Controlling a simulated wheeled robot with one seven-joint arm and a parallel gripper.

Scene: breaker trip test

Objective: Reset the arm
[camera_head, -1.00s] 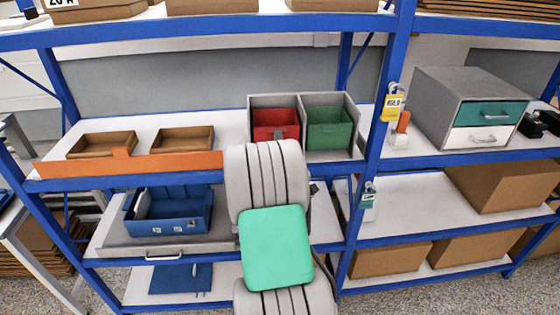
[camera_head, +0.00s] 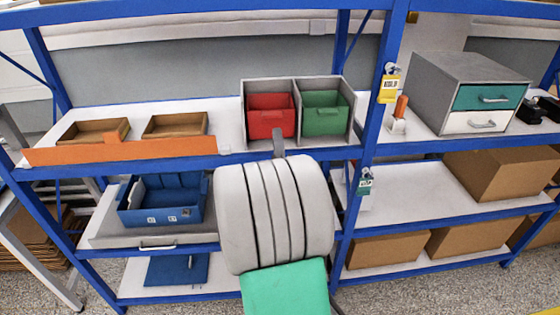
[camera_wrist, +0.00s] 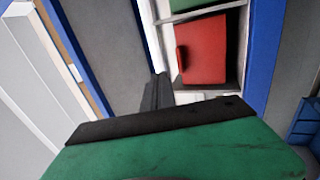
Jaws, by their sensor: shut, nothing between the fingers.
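My arm's thick grey links and green panel rise in front of the middle of the shelf in the head view. A small grey tip, which looks like my gripper (camera_head: 279,143), shows just above the links, in front of the shelf edge below the red bin (camera_head: 270,115). The rest of the gripper is hidden behind the arm there. In the wrist view my gripper (camera_wrist: 157,90) shows as dark fingers, close together, shut and empty. The red bin (camera_wrist: 203,50) is beyond them, to the upper right and tilted in the picture. I see no contact with it.
A green bin (camera_head: 325,115) stands beside the red one in a grey divided holder. Brown trays (camera_head: 95,131) sit behind an orange strip (camera_head: 120,150). A blue bin (camera_head: 162,205) is on the shelf below. A blue post (camera_head: 379,110) with a yellow lock tag (camera_head: 388,88) stands right of my arm.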

